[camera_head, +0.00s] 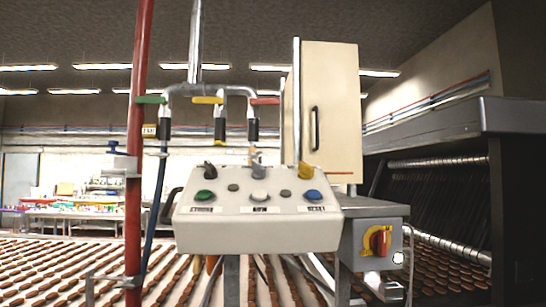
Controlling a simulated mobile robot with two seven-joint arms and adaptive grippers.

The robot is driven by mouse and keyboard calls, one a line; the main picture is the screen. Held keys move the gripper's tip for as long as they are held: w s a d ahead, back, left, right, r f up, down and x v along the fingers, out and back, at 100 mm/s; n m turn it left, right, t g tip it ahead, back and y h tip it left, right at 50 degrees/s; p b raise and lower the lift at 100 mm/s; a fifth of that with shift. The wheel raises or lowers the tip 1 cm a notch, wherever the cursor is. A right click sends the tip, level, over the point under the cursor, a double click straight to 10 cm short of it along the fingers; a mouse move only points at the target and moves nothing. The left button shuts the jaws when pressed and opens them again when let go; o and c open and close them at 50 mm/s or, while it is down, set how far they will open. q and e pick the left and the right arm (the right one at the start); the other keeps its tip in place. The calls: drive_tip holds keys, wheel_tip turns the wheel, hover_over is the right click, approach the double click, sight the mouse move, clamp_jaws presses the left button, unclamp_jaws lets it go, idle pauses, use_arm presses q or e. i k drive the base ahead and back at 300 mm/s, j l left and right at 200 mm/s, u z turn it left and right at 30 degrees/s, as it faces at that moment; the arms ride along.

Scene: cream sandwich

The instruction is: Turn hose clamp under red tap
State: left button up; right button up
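The red tap (265,100) is a red lever at the right end of the grey pipe manifold (236,90), above the control box. Below it hangs a black hose fitting (253,130), with a short paler piece under it; a separate hose clamp is too small to tell apart there. The yellow tap (207,100) is in the middle and the green tap (151,99) at the left, each above a similar black fitting. Neither of my grippers can be made out in this view.
A pale control box (258,224) with buttons and three switches stands in front below the taps. A red vertical pipe (135,180) rises at left, and a cream cabinet (335,95) stands at right. A grey box with a red-yellow rotary switch (379,241) is lower right. Conveyors carry brown biscuits.

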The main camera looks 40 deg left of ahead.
sight(254, 155)
drive_tip(key=i+l+u, duration=0.1)
drive_tip(key=i+u, duration=0.2)
drive_tip(key=i, duration=0.15)
drive_tip(key=i+l+u, duration=0.25)
drive_tip(key=i, duration=0.2)
